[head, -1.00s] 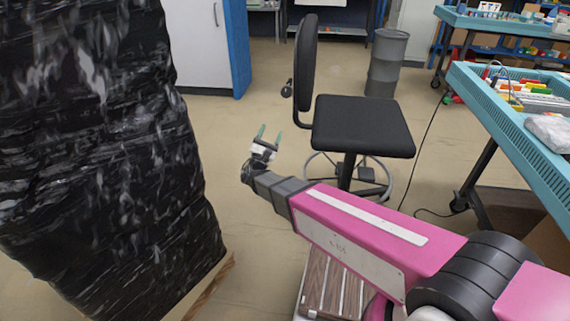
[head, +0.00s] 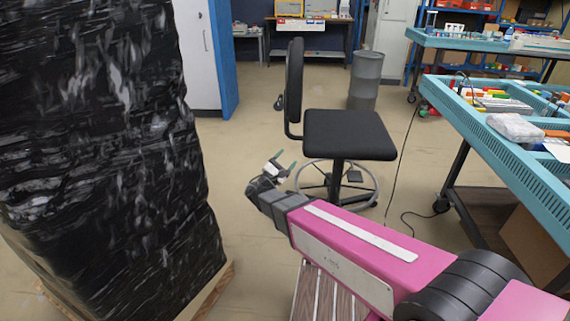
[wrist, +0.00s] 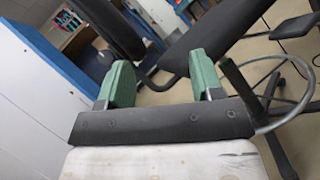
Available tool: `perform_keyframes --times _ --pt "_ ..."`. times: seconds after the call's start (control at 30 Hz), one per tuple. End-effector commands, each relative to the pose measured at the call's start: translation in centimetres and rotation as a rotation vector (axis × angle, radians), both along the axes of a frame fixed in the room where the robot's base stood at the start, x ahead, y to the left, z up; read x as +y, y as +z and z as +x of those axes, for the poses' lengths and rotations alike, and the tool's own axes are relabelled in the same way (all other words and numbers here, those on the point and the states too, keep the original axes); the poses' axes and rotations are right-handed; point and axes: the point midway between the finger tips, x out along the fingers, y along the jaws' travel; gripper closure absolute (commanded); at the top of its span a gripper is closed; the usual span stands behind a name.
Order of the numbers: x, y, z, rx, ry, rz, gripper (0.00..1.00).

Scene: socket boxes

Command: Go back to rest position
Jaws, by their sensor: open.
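My gripper (head: 285,160) is at the end of my pink arm, near the middle of the head view, in front of the black office chair (head: 349,134). Its two green fingers are apart with nothing between them. In the wrist view my gripper (wrist: 160,82) also shows spread fingers, with the chair and its metal foot ring (wrist: 290,105) behind them. No object is held.
A tall stack in black wrap (head: 100,150) stands on a pallet at the left. A turquoise workbench (head: 500,150) with parts on it is at the right. A grey barrel (head: 366,80) stands behind the chair. Open floor (head: 240,130) lies between stack and chair.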

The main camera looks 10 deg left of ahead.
Motion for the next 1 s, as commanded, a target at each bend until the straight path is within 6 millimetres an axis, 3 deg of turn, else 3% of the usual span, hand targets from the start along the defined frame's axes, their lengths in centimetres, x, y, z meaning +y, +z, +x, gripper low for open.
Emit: perform_keyframes --times 0.4,0.53,0.67,0.8,1.0 --pt "-0.5 -0.1 0.1 0.006 -0.007 0.011 0.40" --pt "-2.5 -0.5 0.6 0.034 -0.042 0.058 0.40" --pt "-7.4 -1.6 1.4 0.099 -0.127 0.184 0.40" --pt "-14.2 -3.7 1.8 0.182 -0.259 0.389 0.40" --pt "-22.8 -7.1 0.6 0.268 -0.463 0.724 0.40"
